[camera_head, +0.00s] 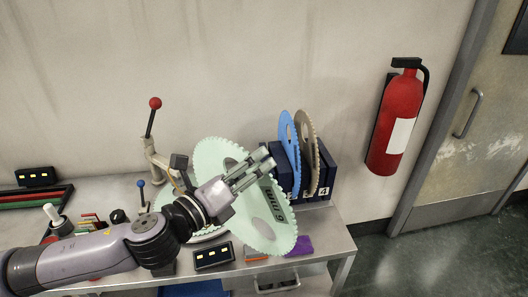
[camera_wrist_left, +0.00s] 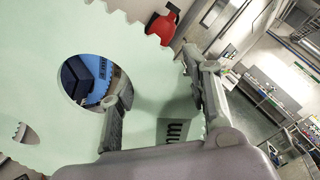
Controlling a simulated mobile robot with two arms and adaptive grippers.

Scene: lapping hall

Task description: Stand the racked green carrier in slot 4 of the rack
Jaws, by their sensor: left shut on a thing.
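The pale green carrier (camera_head: 212,152), a large thin toothed disc with holes and "6 mm" lettering, is in my left gripper (camera_head: 258,170). It is tilted above the bench, in front and left of the rack. In the left wrist view the carrier (camera_wrist_left: 60,40) fills the left side, with my left gripper's fingers (camera_wrist_left: 162,92) shut on it near its edge. The dark blue rack (camera_head: 328,177) stands at the bench's back right. A "4" label shows at its right front; the other labels are mostly hidden. A blue carrier (camera_head: 287,135) and a grey-brown carrier (camera_head: 306,128) stand upright in it. My right gripper is not in view.
A lever with a red knob (camera_head: 155,103) rises behind my left arm. A small dark display box (camera_head: 213,256) and a purple item (camera_head: 298,245) lie near the bench's front edge. A red fire extinguisher (camera_head: 393,125) hangs on the wall right of the rack.

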